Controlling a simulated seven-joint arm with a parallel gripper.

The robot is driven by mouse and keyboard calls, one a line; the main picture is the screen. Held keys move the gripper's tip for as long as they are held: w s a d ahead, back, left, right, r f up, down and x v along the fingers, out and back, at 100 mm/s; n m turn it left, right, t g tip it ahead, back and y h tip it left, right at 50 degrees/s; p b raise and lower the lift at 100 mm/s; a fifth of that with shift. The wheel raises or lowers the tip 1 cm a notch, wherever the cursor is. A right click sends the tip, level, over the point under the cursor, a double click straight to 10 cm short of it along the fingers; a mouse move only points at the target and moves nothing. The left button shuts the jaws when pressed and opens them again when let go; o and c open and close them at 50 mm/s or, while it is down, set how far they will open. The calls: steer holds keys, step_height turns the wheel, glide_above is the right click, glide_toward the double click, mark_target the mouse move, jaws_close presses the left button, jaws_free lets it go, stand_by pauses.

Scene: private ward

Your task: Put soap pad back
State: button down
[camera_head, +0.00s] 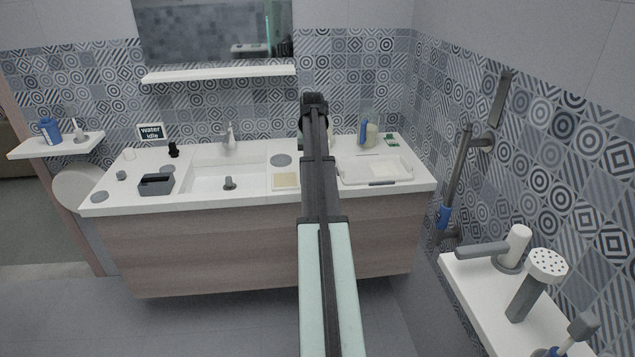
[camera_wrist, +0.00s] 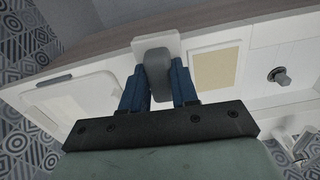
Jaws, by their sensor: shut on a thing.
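In the wrist view my gripper (camera_wrist: 158,70) is shut with its two blue fingers on the grey grip of a small piece, which I take to be the soap pad (camera_wrist: 172,44). Its white square plate shows beyond the fingertips, over the counter near its front edge. I cannot tell whether it touches the counter. A tan square in a white frame (camera_wrist: 215,70) lies beside it to the right; in the head view this square (camera_head: 286,180) lies left of my arm. My arm hides the gripper and the held piece in the head view.
The white counter (camera_head: 230,207) holds a sink (camera_head: 205,178) with a faucet (camera_head: 230,137), a dark grey box (camera_head: 156,184) at the left, and a shallow white tray (camera_head: 350,180) right of my arm. A bottle (camera_head: 371,134) stands behind the tray. A side shelf (camera_head: 480,290) is at lower right.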

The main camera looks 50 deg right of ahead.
steer(key=d, duration=0.2)
steer(key=d+r, duration=0.1)
steer(key=shift+w+d+r, duration=0.2)
steer(key=shift+d, duration=0.2)
steer(key=w+d+r, duration=0.2)
steer(key=w+d, duration=0.1)
steer(key=d, duration=0.1)
steer(key=shift+n, duration=0.4)
steer(key=shift+a+f, duration=0.15)
steer(key=shift+f, duration=2.4)
steer(key=shift+a+f, duration=0.15)
steer(key=shift+f, duration=2.4)
steer(key=shift+f, duration=0.2)
steer(key=c, duration=0.9)
jaws_free()
steer(key=shift+o, duration=0.2)
step_height(320, 180, up, 12)
steer(key=shift+r, duration=0.2)
